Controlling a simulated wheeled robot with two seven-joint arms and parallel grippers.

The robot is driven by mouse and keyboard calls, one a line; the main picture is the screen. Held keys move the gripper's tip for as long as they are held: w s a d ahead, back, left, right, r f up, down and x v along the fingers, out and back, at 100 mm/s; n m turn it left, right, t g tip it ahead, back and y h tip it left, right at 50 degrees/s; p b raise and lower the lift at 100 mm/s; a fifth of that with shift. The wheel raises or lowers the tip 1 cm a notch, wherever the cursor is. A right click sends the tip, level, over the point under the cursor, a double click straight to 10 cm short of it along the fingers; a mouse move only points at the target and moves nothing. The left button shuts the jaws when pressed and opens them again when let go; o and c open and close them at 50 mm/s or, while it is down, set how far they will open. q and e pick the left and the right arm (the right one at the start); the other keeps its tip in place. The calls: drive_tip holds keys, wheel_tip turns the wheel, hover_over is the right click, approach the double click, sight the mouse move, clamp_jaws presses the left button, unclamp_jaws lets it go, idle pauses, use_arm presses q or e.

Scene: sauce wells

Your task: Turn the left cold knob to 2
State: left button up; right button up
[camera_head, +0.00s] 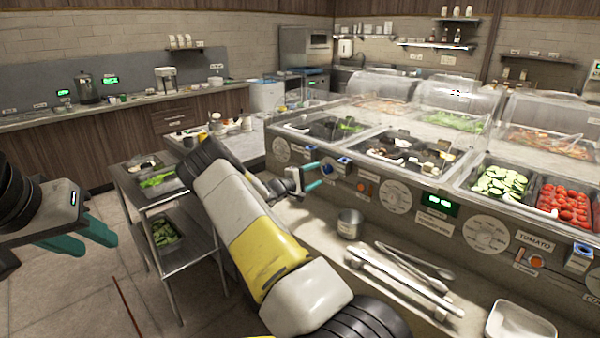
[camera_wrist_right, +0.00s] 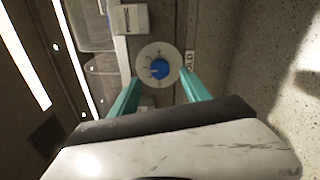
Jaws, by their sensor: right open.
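A blue knob (camera_head: 328,169) on a round pale dial sits on the counter's front panel, left of centre in the head view. In the right wrist view the blue knob (camera_wrist_right: 158,70) faces me, with a white pointer mark; the dial numbers are too small to read. My right gripper (camera_head: 313,176) is open in front of the panel. Its teal fingertips (camera_wrist_right: 160,92) lie to either side of and below the knob in the wrist view, apart from it. My left gripper (camera_head: 82,238) hangs empty at the far left, its teal fingers apart.
The panel also carries gauges (camera_head: 395,196), a green display (camera_head: 442,198) and another blue knob (camera_head: 579,257) at right. A steel cart (camera_head: 190,250) stands left of my right arm.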

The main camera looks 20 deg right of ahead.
drive_tip(key=v, duration=0.2)
drive_tip(key=shift+s+a, duration=0.1)
drive_tip(key=shift+a, duration=0.2)
drive_tip(key=s+a+r+m+g+y, duration=0.1)
drive_tip(key=s+r+m+g+y, duration=0.25)
drive_tip(key=s, duration=0.55)
drive_tip(key=s+a+r+m+g+y, duration=0.1)
drive_tip(key=s+r+m+g+y, duration=0.25)
drive_tip(key=s, duration=0.45)
drive_tip(key=s+a+r+t+y, duration=0.3)
drive_tip(key=s+a+r+y, duration=0.2)
drive_tip(key=s+a, duration=0.7)
drive_tip(key=s+a+r+t+y, duration=0.3)
drive_tip(key=s+a+r+y, duration=0.3)
drive_tip(key=s+a+r, duration=0.3)
drive_tip(key=s+a, duration=0.3)
drive_tip(key=s, duration=0.1)
drive_tip(key=shift+s+a+r+n, duration=0.15)
drive_tip(key=shift+a+r+n, duration=0.1)
drive_tip(key=shift+n, duration=0.15)
